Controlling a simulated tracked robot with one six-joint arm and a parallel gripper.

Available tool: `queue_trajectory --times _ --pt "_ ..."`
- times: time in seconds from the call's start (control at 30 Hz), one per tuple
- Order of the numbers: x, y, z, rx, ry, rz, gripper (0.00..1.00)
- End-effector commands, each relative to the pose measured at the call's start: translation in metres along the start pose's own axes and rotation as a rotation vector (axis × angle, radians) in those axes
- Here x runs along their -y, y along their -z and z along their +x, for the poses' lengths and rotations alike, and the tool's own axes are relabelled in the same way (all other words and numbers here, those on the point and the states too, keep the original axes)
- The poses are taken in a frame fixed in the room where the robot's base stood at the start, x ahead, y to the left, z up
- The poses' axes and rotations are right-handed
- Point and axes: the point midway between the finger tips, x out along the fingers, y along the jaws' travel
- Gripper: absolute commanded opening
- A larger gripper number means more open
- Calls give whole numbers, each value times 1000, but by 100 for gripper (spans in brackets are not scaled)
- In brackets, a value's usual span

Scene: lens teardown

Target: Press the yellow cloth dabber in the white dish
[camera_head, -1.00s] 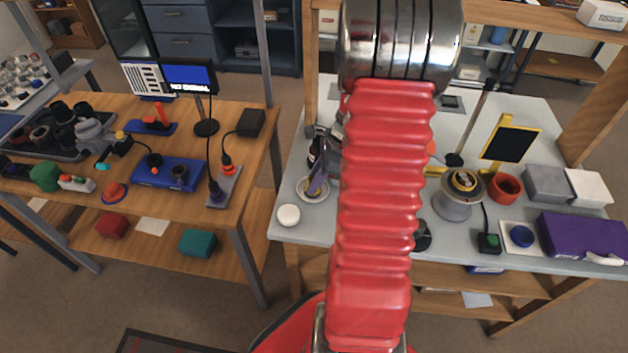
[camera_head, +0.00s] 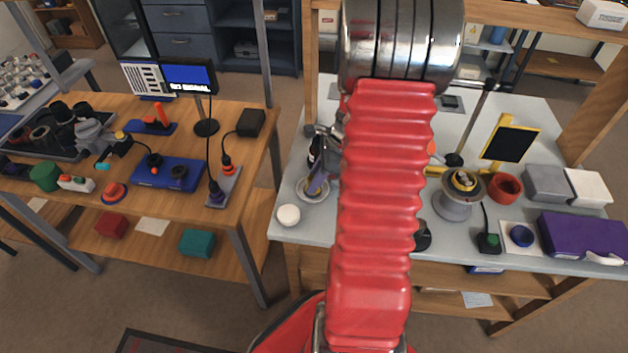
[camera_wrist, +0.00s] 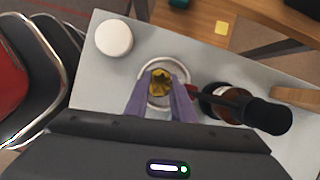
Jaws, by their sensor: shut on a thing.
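The white dish (camera_head: 325,198) stands near the front left corner of the grey bench, partly covered by my gripper (camera_head: 319,183). In the wrist view the rim of the dish (camera_wrist: 186,75) shows around the yellow cloth dabber (camera_wrist: 160,80). My gripper's two purple fingers (camera_wrist: 160,88) are shut on the dabber, one on each side. The dabber is over or inside the dish; whether it touches the bottom cannot be told. The finger tips and dabber hide much of the dish's middle.
A round white piece (camera_wrist: 114,38) sits close to the dish, by the bench edge. A brown bottle (camera_wrist: 225,98) stands close on the other side. A grey stand (camera_head: 457,203), red ring (camera_head: 505,188) and purple case (camera_head: 585,236) lie farther right.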

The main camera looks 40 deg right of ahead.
Motion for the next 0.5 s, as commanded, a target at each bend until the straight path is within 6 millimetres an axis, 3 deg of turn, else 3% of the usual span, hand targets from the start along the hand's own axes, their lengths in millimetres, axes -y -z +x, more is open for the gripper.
queue_trajectory --times 0.5 --pt "2 -12 -29 0 5 -3 4"
